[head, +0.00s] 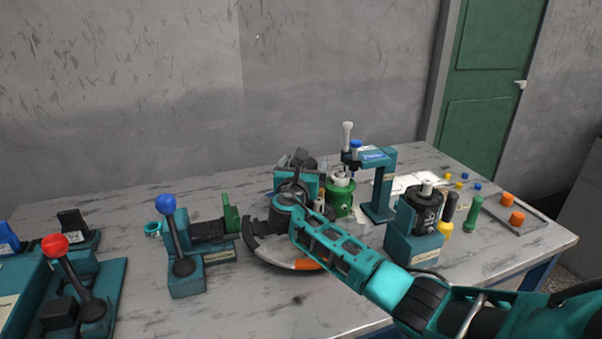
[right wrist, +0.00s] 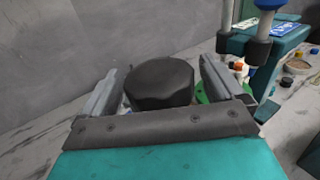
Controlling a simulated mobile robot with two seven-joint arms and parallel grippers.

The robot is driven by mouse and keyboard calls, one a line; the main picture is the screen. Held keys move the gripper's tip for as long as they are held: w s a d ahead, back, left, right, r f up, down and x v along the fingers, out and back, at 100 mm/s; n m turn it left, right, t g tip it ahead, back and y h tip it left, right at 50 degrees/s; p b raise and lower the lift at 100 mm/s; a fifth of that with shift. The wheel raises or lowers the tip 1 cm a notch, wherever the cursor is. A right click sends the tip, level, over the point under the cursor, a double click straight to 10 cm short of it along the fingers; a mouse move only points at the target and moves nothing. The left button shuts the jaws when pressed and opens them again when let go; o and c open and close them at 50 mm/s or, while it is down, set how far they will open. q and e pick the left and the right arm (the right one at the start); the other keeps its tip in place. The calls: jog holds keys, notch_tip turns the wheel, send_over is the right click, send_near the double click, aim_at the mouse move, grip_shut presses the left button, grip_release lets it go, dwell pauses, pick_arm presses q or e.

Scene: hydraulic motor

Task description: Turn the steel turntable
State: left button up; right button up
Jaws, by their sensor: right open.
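The steel turntable (head: 279,249) is a round grey disc on the table, with a dark segment along its left rim and an orange mark at its front. My right arm covers much of it. My right gripper (head: 294,186) is above its far side, among dark fixture parts. In the right wrist view, my right gripper (right wrist: 165,82) is open, with a black rounded knob (right wrist: 160,84) between its two fingers. Whether the fingers touch the knob cannot be told. My left gripper is not in view.
A blue-knobbed lever (head: 168,206) stands left of the turntable, and a red-knobbed lever (head: 55,245) farther left. A green part (head: 341,197) and a teal press (head: 379,185) stand behind to the right. A teal-based black motor (head: 421,212) is right of my arm.

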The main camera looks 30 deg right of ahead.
jog(key=p+v, duration=0.1)
jog(key=v, duration=1.1)
jog(key=shift+s+a, duration=0.25)
jog(key=shift+a, duration=0.05)
